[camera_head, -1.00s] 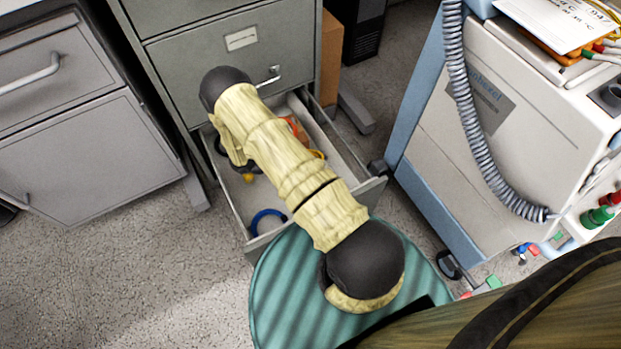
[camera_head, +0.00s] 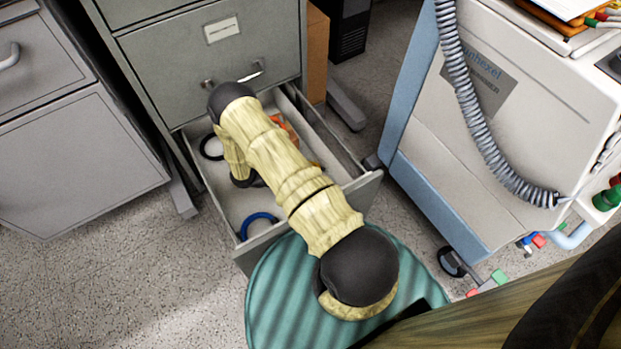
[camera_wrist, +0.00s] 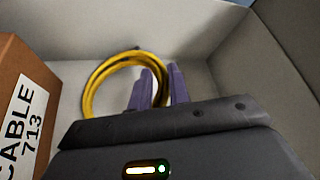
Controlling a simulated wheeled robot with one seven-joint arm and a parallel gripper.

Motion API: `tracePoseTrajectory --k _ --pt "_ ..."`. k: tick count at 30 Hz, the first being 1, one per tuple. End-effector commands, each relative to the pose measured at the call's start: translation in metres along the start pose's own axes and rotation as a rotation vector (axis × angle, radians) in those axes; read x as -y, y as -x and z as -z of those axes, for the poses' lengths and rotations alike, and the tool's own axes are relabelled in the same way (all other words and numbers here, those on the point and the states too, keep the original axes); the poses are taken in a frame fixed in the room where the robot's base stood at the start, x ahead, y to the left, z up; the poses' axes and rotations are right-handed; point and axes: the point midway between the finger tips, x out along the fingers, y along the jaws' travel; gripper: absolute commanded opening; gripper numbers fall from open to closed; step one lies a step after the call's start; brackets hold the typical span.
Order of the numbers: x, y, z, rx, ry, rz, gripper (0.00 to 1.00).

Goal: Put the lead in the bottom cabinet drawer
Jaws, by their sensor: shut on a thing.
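The lead is a yellow coiled cable (camera_wrist: 92,85) in the wrist view. My gripper (camera_wrist: 158,80) has its two purple fingers closed on the right side of the coil, inside a pale-walled drawer. In the head view the bottom cabinet drawer (camera_head: 364,192) is pulled open, and my arm reaches down into it. The gripper and the lead are hidden behind my arm there. I cannot tell whether the coil touches the drawer floor.
A brown box labelled "CABLE 713" (camera_wrist: 22,110) stands at the left in the wrist view. A blue ring (camera_head: 258,222) and a black ring (camera_head: 212,147) lie in the drawer. A grey cabinet (camera_head: 75,160) stands left, a medical machine (camera_head: 440,165) right.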

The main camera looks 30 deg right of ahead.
Motion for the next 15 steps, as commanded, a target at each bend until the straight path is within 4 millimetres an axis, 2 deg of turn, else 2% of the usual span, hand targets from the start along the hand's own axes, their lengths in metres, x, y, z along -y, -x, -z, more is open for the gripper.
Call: tracePoseTrajectory --k 1,3,6,14,15 --pt "0.0000 -0.0126 -0.0001 -0.002 -0.003 0.005 0.00" --pt "0.0010 -0.0218 -0.0006 -0.002 -0.001 0.003 0.00" --pt "-0.0025 -0.0220 0.0048 0.000 0.000 0.001 0.00" --pt "-0.0023 -0.0209 0.0035 -0.001 0.000 -0.001 0.00" --pt "-0.0023 -0.0210 0.0038 -0.001 0.000 -0.001 0.20"
